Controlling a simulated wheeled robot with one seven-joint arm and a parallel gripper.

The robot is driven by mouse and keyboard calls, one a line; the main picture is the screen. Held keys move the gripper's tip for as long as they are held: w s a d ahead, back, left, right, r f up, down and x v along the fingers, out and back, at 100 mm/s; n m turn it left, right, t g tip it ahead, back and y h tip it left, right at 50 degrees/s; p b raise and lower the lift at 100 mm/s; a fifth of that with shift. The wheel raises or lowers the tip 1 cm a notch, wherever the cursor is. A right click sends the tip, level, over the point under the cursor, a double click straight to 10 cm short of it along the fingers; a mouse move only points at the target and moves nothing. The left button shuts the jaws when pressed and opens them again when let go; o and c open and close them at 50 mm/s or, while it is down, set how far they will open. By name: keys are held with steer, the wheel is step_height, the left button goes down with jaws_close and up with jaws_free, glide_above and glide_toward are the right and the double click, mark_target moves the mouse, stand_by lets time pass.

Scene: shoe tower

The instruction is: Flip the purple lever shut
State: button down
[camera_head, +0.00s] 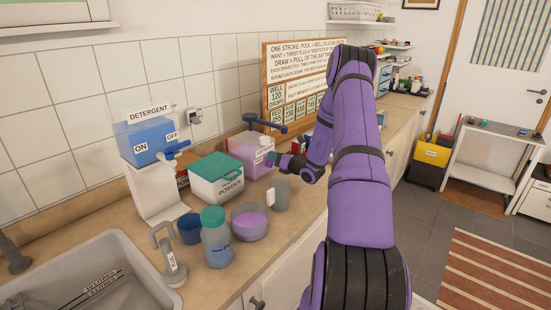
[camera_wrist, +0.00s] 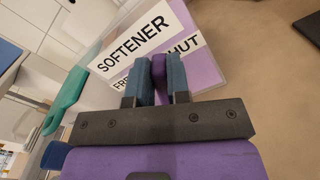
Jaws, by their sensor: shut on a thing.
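The softener box (camera_head: 246,146) is translucent with purple contents and stands on the counter against the wall. In the wrist view its purple front (camera_wrist: 207,72) fills the upper middle, with a "SOFTENER" label and a second label ending in "HUT". The purple lever (camera_wrist: 158,68) stands between the two blue fingertips of my gripper (camera_wrist: 158,82). My gripper is shut on it, close in front of the box. In the head view my gripper (camera_head: 272,160) is at the box's right front, and the lever is too small and hidden there to make out.
A blue detergent dispenser (camera_head: 147,138) with ON and OFF labels stands left. A white powder box (camera_head: 216,184) with a green lid is beside the softener. A bottle (camera_head: 216,245), purple bowl (camera_head: 249,223) and clear cup (camera_head: 280,194) stand in front. The sink (camera_head: 60,250) is front left.

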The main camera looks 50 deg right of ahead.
mark_target(261, 160)
steer(key=n, duration=0.1)
steer(key=a+n, duration=0.1)
steer(key=shift+s+r+n, duration=0.1)
steer(key=shift+r+n, duration=0.1)
steer(key=shift+n, duration=0.2)
steer(key=a+n, duration=0.1)
steer(key=n, duration=0.2)
steer(key=shift+a+n, duration=0.2)
steer(key=shift+n, duration=0.1)
steer(key=n, duration=0.1)
steer(key=a+n, duration=0.1)
steer(key=n, duration=0.1)
steer(key=shift+s+a+f, duration=0.1)
steer(key=shift+f, duration=0.05)
steer(key=shift+a+f+n, duration=0.2)
steer(key=shift+a+n, duration=0.05)
steer(key=shift+n, duration=0.7)
steer(key=shift+a+f+n, duration=0.15)
steer(key=shift+a+n, duration=0.1)
steer(key=shift+n, duration=0.7)
steer(key=c, duration=1.1)
jaws_free()
steer(key=s, duration=1)
steer(key=shift+s+d, duration=0.35)
steer(key=shift+s, duration=0.05)
